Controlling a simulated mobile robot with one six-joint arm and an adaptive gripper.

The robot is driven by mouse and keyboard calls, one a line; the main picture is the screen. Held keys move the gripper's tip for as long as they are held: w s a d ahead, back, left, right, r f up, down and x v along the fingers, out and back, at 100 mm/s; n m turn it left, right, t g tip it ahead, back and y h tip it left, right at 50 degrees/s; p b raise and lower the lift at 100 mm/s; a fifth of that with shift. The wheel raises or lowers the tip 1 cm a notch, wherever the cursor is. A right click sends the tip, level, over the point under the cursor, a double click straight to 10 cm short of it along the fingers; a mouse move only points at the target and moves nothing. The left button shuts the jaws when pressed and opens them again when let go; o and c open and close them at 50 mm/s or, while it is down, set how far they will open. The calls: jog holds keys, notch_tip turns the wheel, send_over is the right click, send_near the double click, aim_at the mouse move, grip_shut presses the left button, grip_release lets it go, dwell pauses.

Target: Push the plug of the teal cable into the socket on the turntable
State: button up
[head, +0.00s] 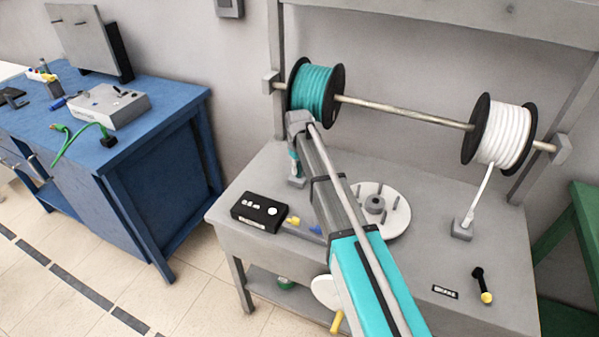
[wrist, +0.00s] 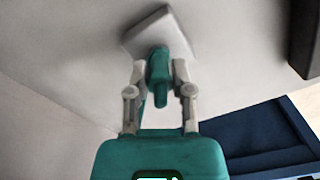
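The teal cable's plug (wrist: 159,72) stands in a grey block (wrist: 160,32) in the wrist view, between the two fingers of my gripper (wrist: 160,80). The fingers are close to its sides; whether they press on it I cannot tell. In the head view my gripper (head: 296,160) is at the back left of the grey bench, over the block (head: 297,182). The teal cable spool (head: 316,90) hangs on the rod above. The turntable (head: 397,222) is a white disc with a grey hub and pegs, partly hidden by my arm. Its socket cannot be made out clearly.
A white spool (head: 505,137) hangs at the right, its cable ending at a grey block (head: 462,232). A black box (head: 260,212) with knobs sits at the bench's left front. A black and yellow tool (head: 482,285) lies at the right front. A blue bench (head: 150,130) stands left.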

grip_shut()
jog(key=shift+o, duration=0.2)
grip_release()
grip_shut()
jog(key=shift+w, duration=0.1)
jog(key=shift+r+p, duration=1.45)
jog(key=shift+r+p, duration=1.6)
jog(key=shift+r, duration=0.05)
